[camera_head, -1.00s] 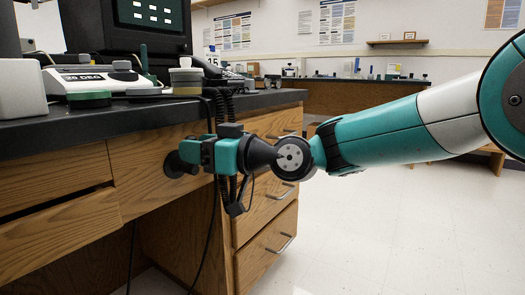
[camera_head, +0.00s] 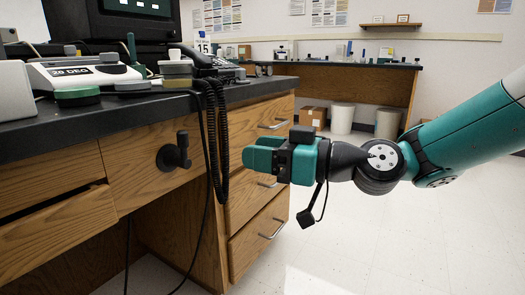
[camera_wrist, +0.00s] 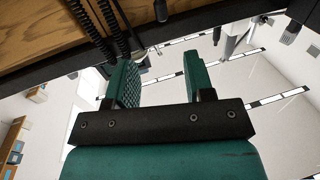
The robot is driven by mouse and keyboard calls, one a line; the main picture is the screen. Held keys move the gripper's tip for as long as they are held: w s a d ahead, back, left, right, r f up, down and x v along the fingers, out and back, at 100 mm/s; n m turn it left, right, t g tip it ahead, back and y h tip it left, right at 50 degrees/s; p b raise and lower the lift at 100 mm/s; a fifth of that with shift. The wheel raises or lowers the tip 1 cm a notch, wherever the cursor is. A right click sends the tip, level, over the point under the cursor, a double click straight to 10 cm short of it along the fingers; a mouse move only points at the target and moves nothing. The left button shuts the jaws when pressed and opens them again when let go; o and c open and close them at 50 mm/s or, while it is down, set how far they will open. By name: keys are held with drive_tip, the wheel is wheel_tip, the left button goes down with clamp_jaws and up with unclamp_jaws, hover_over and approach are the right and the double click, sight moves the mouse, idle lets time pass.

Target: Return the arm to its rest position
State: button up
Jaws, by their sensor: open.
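My gripper (camera_head: 262,157) is in front of the wooden drawer cabinet, to the right of the black knob (camera_head: 174,151) on the drawer front and apart from it. The gripper is level and points left. In the wrist view my gripper (camera_wrist: 163,85) shows two green fingers spread apart with nothing between them. My teal and black arm reaches in from the right edge.
A dark counter (camera_head: 140,108) with a scale (camera_head: 83,73), jars and a corded phone (camera_head: 215,65) stands at left. Coiled black cables (camera_head: 218,140) hang down its front, close to the gripper. Open floor (camera_head: 350,240) lies at right. Bins and a box stand behind.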

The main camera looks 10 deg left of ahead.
drive_tip(key=s+d+r+m+g+h+p, duration=0.2)
drive_tip(key=s+d+r+m+h+p, duration=0.15)
drive_tip(key=s+d+h+p, duration=0.6)
drive_tip(key=s+d+r+m+g+h+p, duration=0.15)
drive_tip(key=s+d+m+h+p, duration=0.35)
drive_tip(key=s+d, duration=0.75)
wheel_tip(320, 180, up, 37)
drive_tip(key=w+y+p, duration=0.1)
drive_tip(key=p, duration=3.6)
drive_tip(key=shift+w, duration=0.1)
